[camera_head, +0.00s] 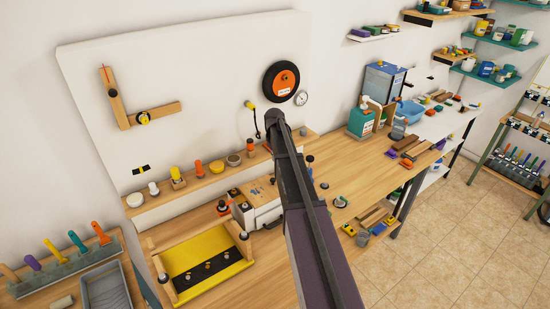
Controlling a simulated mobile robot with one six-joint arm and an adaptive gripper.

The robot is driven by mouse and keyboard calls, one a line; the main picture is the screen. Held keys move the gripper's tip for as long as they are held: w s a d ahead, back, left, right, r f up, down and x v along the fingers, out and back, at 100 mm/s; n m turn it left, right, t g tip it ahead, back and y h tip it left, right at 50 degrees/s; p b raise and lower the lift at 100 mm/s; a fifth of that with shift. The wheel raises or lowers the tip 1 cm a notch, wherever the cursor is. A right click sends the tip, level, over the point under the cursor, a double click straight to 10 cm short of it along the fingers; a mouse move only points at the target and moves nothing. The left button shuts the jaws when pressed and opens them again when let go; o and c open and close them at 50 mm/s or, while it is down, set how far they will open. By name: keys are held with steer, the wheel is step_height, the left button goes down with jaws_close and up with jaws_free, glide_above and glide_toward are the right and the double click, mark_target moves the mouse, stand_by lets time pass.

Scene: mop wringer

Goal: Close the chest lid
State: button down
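No chest with a clearly raised lid can be made out. A small pale box with a wooden top (262,208) stands on the workbench left of my arm and is partly hidden by it. I cannot tell whether it is the chest or whether its top is a lid. My dark arm rises from the bottom middle across the bench toward the back wall. I make out no gripper fingers, so my gripper does not show.
A yellow tray with wooden sides (225,268) lies at the front left. The wall shelf (218,183) holds several small items. A blue container (384,82) stands at the back right. The bench (345,175) is partly clear right of my arm. Tiled floor (440,245) is open at right.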

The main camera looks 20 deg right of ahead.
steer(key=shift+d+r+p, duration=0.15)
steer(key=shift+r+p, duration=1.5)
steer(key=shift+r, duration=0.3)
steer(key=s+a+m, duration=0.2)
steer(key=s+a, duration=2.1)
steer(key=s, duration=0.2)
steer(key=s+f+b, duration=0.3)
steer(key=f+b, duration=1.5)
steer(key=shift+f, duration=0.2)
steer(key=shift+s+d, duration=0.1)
